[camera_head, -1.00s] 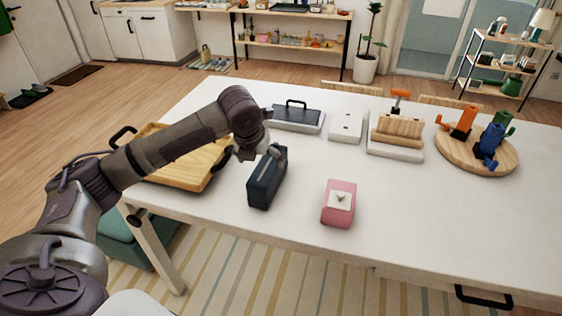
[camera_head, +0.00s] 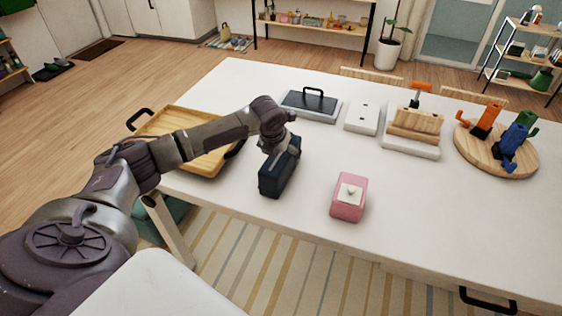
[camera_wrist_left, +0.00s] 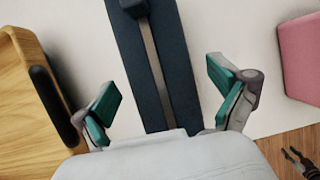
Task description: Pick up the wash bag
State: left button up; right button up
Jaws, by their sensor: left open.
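The dark navy wash bag (camera_head: 275,180) stands upright on the white table (camera_head: 330,258), near its front edge. My left gripper (camera_head: 280,153) is over the top of the bag. In the left wrist view the bag (camera_wrist_left: 182,65), with a light strip along its top, runs between the two green-padded fingers of the open left gripper (camera_wrist_left: 165,90). One finger is on each side, with gaps visible between pads and bag. Part of the bag's top is hidden by the gripper in the head view.
A wooden tray (camera_head: 150,122) with black handles lies close left of the bag. A pink box (camera_head: 347,207) stands to its right. Behind are a dark-topped grey case (camera_head: 325,114), a white block (camera_head: 362,117) and a round wooden board (camera_head: 468,154).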

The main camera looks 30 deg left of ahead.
pick_arm(q)
jog(key=x, duration=0.2)
jog(key=shift+w+f, duration=0.2)
jog(key=shift+f, duration=0.15)
jog(key=shift+s, duration=0.1)
jog(key=c, duration=1.5)
jog(key=shift+r, duration=0.1)
jog(key=shift+c, duration=0.4)
pick_arm(e)
jog(key=shift+s+d+r, duration=0.1)
jog(key=shift+s+r, duration=0.1)
jog(key=shift+s, duration=0.25)
jog(key=shift+s+d+r, duration=0.1)
jog(key=shift+s+r, duration=0.05)
jog(key=shift+s, duration=0.3)
pick_arm(q)
jog(key=shift+r, duration=0.1)
pick_arm(e)
jog(key=shift+f, duration=0.1)
